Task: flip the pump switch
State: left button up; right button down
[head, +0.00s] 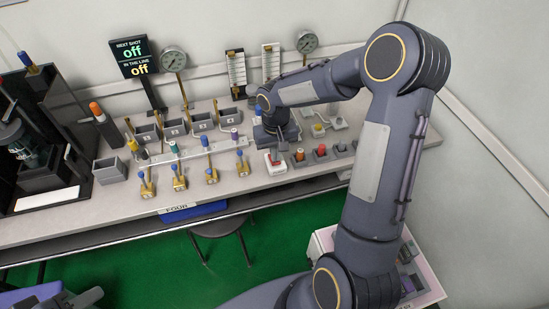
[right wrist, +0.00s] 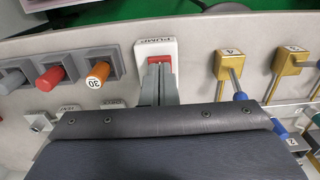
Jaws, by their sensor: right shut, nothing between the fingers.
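The pump switch is a white box with a red rocker, and its label PUMP reads in the right wrist view (right wrist: 168,47). In the head view the pump switch (head: 277,169) sits near the front edge of the bench. My right gripper (right wrist: 159,80) is shut and empty, with its fingertips at the red rocker. I cannot tell whether they touch it. The fingers hide part of the rocker, so its tilt is unclear. In the head view my right gripper (head: 273,152) points down over the switch. My left gripper is not clearly in view.
Brass valves with blue handles (head: 211,172) stand left of the switch. Orange and red knobs (head: 299,155) in grey holders stand close on its right. A black sign (head: 133,58) shows "off" twice. Gauges (head: 173,59) and grey bins stand behind.

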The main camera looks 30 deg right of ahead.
jog(key=shift+f+b, duration=0.45)
jog(key=shift+f, duration=0.15)
jog(key=shift+r, duration=0.15)
jog(key=shift+r+p, duration=2.45)
jog(key=shift+r, duration=0.95)
jog(key=s+a+r+t+y, duration=0.1)
jog(key=s+a+r+t, duration=0.1)
jog(key=s+r, duration=0.75)
jog(key=s+a+r+t+y, duration=0.1)
jog(key=s+a, duration=0.1)
jog(key=s, duration=0.4)
jog(key=s+a+r+n+t+y, duration=0.1)
jog(key=s+a+r+t, duration=0.1)
jog(key=s, duration=0.4)
jog(key=shift+s+a+r+t+y, duration=0.15)
jog(key=shift+s+a+t+y, duration=0.2)
jog(key=shift+a, duration=0.3)
